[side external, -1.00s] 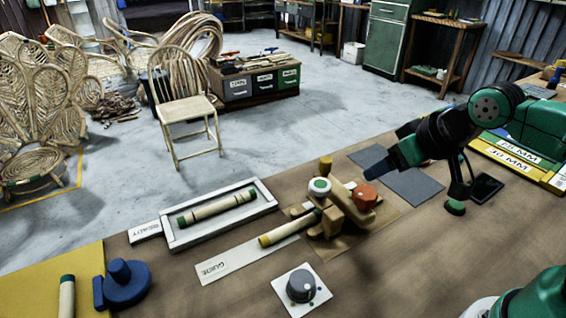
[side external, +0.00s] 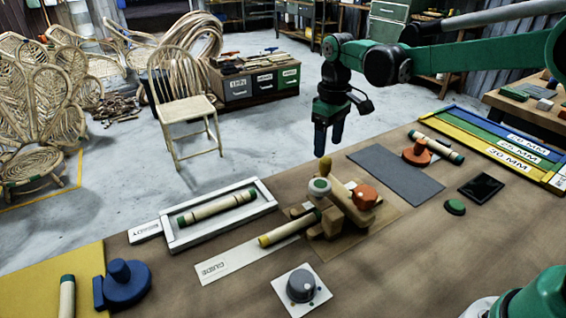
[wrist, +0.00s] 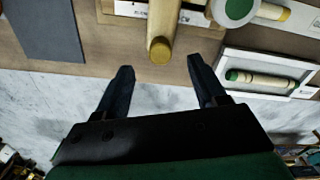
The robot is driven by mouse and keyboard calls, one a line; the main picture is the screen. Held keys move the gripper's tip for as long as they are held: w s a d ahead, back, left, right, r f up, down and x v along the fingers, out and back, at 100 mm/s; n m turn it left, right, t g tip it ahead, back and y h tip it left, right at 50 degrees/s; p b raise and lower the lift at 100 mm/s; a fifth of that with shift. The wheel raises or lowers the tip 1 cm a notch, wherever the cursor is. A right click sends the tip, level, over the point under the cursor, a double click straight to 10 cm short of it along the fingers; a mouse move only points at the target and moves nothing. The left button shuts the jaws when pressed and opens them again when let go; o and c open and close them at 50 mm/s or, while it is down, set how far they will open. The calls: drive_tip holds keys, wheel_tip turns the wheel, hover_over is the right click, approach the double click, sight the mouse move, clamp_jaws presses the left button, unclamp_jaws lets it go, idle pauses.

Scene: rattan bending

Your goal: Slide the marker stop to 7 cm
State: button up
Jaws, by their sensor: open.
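A wooden jig (side external: 345,215) stands on a tan mat in the side external view. It carries an upright wooden peg (side external: 325,169), a white-and-green knob (side external: 319,186) and an orange-red knob (side external: 364,197). I cannot tell surely which part is the marker stop, and no 7 cm mark is readable. My gripper (side external: 329,146) points down above the far side of the jig, near the peg. In the wrist view my gripper (wrist: 162,78) is open and empty. The peg's round end (wrist: 160,50) lies just beyond and between the fingertips, apparently untouched; the white-and-green knob (wrist: 238,8) is to the right.
A white tray (side external: 268,192) holding a green-ended rod is left of the jig. A GUIDE strip (side external: 222,268) and a grey dial (side external: 301,285) lie in front. A grey mat (side external: 395,172), an orange-red piece (side external: 416,153) and a green button (side external: 455,207) are to the right.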

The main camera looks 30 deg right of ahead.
sight(326, 160)
drive_tip(key=shift+f, duration=2.65)
clamp_jaws()
